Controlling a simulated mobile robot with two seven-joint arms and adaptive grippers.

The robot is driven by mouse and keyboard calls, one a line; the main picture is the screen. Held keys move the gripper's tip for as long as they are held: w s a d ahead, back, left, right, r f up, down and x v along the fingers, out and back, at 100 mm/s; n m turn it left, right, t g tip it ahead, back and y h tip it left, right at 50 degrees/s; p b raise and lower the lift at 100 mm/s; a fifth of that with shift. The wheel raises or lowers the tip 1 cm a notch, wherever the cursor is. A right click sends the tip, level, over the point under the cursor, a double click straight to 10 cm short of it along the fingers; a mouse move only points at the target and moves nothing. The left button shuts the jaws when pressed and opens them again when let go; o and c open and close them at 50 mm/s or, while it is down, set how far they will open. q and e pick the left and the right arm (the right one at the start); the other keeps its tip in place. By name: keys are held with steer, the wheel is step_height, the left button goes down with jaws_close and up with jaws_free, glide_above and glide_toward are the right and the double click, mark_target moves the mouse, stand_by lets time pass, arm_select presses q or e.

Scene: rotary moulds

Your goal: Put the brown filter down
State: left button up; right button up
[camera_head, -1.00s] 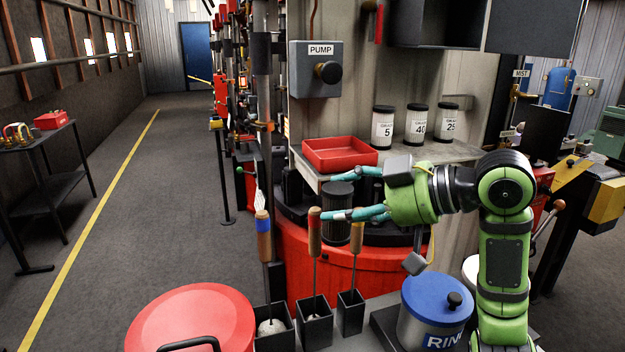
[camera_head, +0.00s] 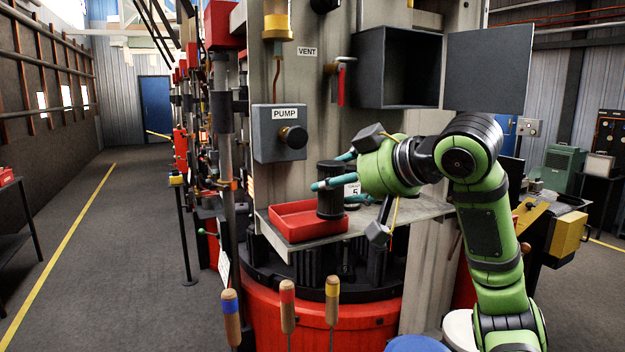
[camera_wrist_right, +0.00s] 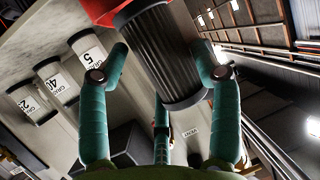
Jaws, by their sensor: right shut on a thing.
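The filter (camera_head: 331,190) is a dark ribbed cylinder, upright in the head view; its brown colour is hard to make out. My right gripper (camera_head: 334,171) has its teal fingers shut around it, from the right. The filter's lower end overlaps the right end of the red tray (camera_head: 285,231); I cannot tell whether it touches the tray floor. In the right wrist view the filter (camera_wrist_right: 165,52) lies between the fingers of the gripper (camera_wrist_right: 160,72), and a red edge of the tray (camera_wrist_right: 100,8) shows beyond it. My left gripper is not in view.
The tray sits on a grey shelf (camera_head: 415,213). A white-labelled canister marked 5 (camera_head: 353,190) stands close behind the fingers; more canisters (camera_wrist_right: 58,83) show in the wrist view. The PUMP box (camera_head: 280,133) is above the tray, and an open dark box (camera_head: 398,70) higher up.

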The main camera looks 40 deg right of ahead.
steer(key=p+x, duration=0.2)
steer(key=x, duration=0.5)
steer(key=shift+w, duration=0.4)
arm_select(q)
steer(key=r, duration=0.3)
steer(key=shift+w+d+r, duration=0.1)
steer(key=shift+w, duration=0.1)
arm_select(e)
steer(key=shift+s+f, duration=0.1)
steer(key=shift+f, duration=0.3)
steer(key=shift+f, duration=0.2)
steer(key=o, duration=0.9)
steer(key=shift+r, duration=0.1)
